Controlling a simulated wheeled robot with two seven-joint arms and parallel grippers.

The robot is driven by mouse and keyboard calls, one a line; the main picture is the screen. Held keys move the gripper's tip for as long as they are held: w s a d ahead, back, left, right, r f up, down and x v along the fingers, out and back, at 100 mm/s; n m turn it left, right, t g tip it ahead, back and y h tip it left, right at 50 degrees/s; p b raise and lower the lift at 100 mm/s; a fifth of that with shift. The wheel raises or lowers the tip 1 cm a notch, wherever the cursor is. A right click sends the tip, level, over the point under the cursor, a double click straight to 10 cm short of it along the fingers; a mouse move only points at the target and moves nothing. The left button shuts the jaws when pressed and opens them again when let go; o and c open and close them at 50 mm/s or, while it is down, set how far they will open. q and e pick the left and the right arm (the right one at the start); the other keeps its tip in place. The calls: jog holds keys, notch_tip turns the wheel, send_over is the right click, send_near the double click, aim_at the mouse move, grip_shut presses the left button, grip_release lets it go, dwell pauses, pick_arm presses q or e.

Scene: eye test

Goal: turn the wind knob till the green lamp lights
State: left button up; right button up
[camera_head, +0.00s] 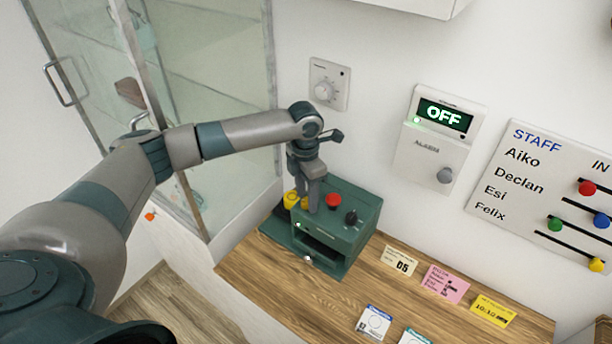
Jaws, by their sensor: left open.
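A dark green box-shaped machine (345,237) stands on the wooden counter. Its top carries a yellow part (291,200) at the left, a red button (333,201) in the middle and a black knob (351,217) at the right. I cannot tell from any marking which is the wind knob. A small pale greenish spot (298,225) on the machine's front may be its lamp. My left gripper (309,202) is open and points down at the machine's top, between the yellow part and the red button. It hides part of the top, and contact is unclear. My right gripper is out of view.
A dial plate (328,84) and an alarm panel (431,152) reading OFF, with a green light, are on the wall. A staff board (545,185) hangs right. Several cards, including a pink one (445,284), lie on the counter (290,290). A glass cabinet (215,90) stands behind my arm.

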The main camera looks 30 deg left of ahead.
aim_at(305, 198)
pick_arm(q)
notch_tip(305, 198, up, 17)
jog(key=b, duration=0.5)
jog(key=shift+w+a, duration=0.2)
jog(key=shift+a, duration=0.15)
